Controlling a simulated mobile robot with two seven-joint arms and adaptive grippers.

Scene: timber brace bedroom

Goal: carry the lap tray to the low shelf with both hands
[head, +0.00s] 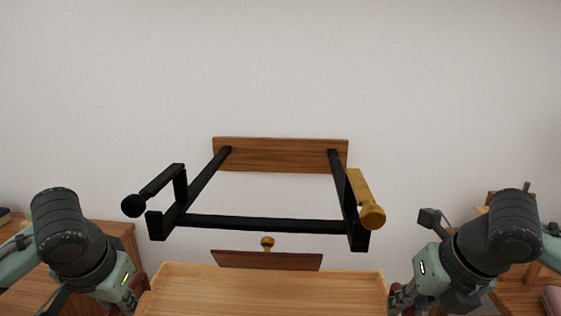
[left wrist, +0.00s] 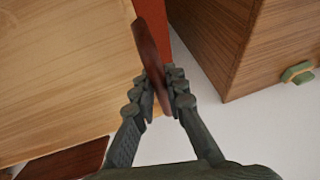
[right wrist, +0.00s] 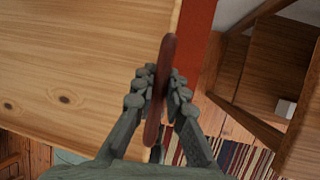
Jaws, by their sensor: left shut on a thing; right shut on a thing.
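The lap tray (head: 262,292) is a pale wooden board with a low rim, at the bottom centre of the head view. Its surface also shows in the left wrist view (left wrist: 60,60) and the right wrist view (right wrist: 85,60). My left gripper (left wrist: 163,85) is shut on the tray's dark red-brown left handle (left wrist: 147,45). My right gripper (right wrist: 160,82) is shut on the matching right handle (right wrist: 167,50). In the head view both wrists flank the tray, with the fingers mostly hidden. I cannot tell which piece is the low shelf.
A black wall frame with a wooden board (head: 280,154) is ahead. A dark brown panel (head: 250,260) shows just beyond the tray. A wooden cabinet (left wrist: 235,50) stands beside my left gripper. An open wooden unit (right wrist: 262,65) and a striped rug (right wrist: 240,158) are on the right.

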